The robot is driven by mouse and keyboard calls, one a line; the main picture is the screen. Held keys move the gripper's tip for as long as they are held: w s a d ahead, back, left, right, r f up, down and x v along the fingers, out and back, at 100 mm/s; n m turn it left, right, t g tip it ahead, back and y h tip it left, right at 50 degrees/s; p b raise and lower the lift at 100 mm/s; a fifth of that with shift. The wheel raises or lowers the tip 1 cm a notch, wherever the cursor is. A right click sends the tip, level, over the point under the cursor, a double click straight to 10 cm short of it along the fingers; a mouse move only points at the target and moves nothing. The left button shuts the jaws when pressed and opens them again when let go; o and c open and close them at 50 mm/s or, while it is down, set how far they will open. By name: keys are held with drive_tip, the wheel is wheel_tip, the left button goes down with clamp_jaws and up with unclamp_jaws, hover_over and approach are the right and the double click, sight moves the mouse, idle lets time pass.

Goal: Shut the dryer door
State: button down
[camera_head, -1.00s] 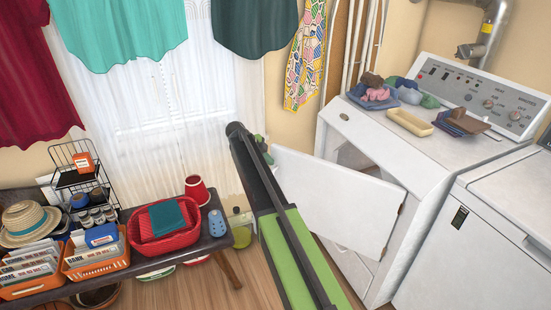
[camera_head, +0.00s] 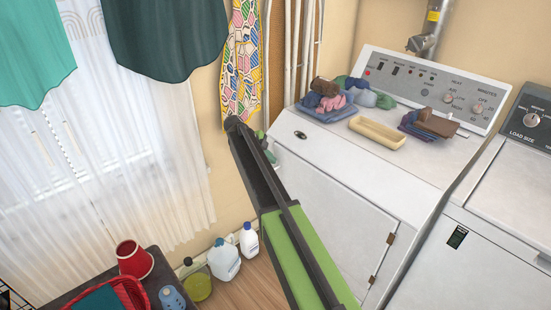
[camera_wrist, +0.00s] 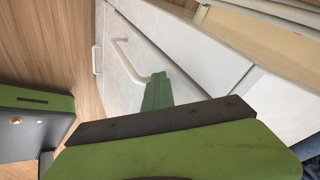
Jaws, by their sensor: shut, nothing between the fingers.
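The white dryer (camera_head: 412,178) stands right of centre in the head view. Its door (camera_head: 335,222) lies flush or almost flush with the front, with brown hinges on its right edge. Its left edge is hidden behind my arm, so I cannot tell whether it is fully latched. In the wrist view, a white bar handle (camera_wrist: 128,58) stands out from a white front panel. My gripper (camera_wrist: 158,80) is shut and empty, its green tip close to the handle's end; I cannot tell whether they touch. My arm hides it in the head view.
A cream tray (camera_head: 377,133), folded cloths (camera_head: 345,98) and a brown item (camera_head: 436,122) lie on the dryer top. A washer (camera_head: 480,235) stands to the right. Bottles (camera_head: 224,262) stand on the floor by the wall. A bench (camera_head: 160,265) with a red basket is lower left.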

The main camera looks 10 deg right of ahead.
drive_tip(key=shift+w+d+r, duration=0.25)
drive_tip(key=shift+w+d, duration=0.25)
drive_tip(key=shift+d, duration=0.35)
drive_tip(key=s+a+r+p, duration=0.1)
drive_tip(key=a+r+p, duration=0.6)
drive_tip(key=a, duration=0.4)
drive_tip(key=shift+s+r+p, duration=0.3)
drive_tip(key=shift+p, duration=0.35)
